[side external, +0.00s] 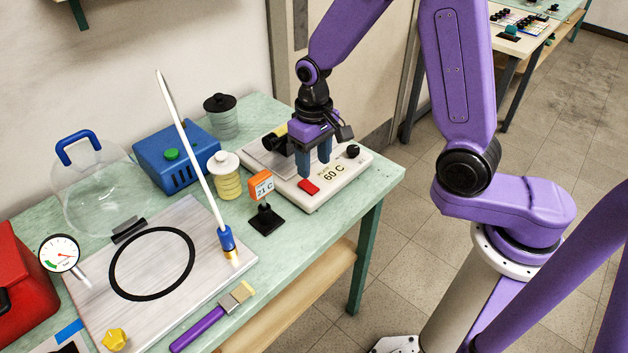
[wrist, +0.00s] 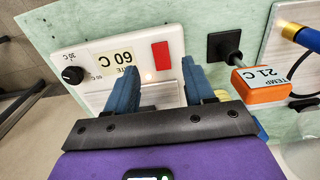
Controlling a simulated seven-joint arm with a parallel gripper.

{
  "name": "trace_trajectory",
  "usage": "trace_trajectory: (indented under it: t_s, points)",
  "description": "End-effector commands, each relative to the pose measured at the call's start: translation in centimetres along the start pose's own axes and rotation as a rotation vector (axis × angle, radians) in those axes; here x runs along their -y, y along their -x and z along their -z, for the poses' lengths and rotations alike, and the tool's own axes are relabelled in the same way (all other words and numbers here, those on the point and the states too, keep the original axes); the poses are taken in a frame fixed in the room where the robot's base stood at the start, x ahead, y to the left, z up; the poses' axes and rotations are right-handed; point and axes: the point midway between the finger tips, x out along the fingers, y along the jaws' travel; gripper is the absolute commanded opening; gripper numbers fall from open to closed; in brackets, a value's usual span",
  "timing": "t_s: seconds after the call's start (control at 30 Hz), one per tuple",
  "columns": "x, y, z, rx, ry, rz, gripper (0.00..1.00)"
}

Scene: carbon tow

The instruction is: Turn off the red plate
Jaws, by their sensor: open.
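The heating plate (side external: 350,174) is a white unit at the table's right end, with a "PLATE 60 C" label; it also shows in the wrist view (wrist: 95,45). A red rectangular switch (side external: 308,187) is on its front panel and also shows in the wrist view (wrist: 160,55). A black knob (side external: 352,151) is at the panel's right end. My gripper (side external: 313,166) points down above the plate, just behind the switch. Its blue fingers are apart and empty. In the wrist view the switch lies just beyond the fingertips (wrist: 160,76). Contact cannot be told.
A thermometer stand reading 21 C (side external: 262,188) is close left of the plate. A brush (side external: 212,318) lies at the front edge.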

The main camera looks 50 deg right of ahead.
Motion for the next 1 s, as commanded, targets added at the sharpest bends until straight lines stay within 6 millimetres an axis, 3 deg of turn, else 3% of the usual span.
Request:
trace_trajectory:
  t_s: [0.2,0.4,0.87,0.9,1.0]
  points:
    - [0.0,-3.5,-0.1,0.006,0.0,-0.001,0.53]
    - [0.0,-5.6,-0.1,0.004,0.0,0.0,0.53]
    - [0.0,-6.6,0.0,0.0,0.001,0.0,0.53]
    - [0.0,-6.6,0.0,0.0,0.001,0.0,0.5]
    - [0.0,-6.6,0.0,0.0,0.001,0.0,0.17]
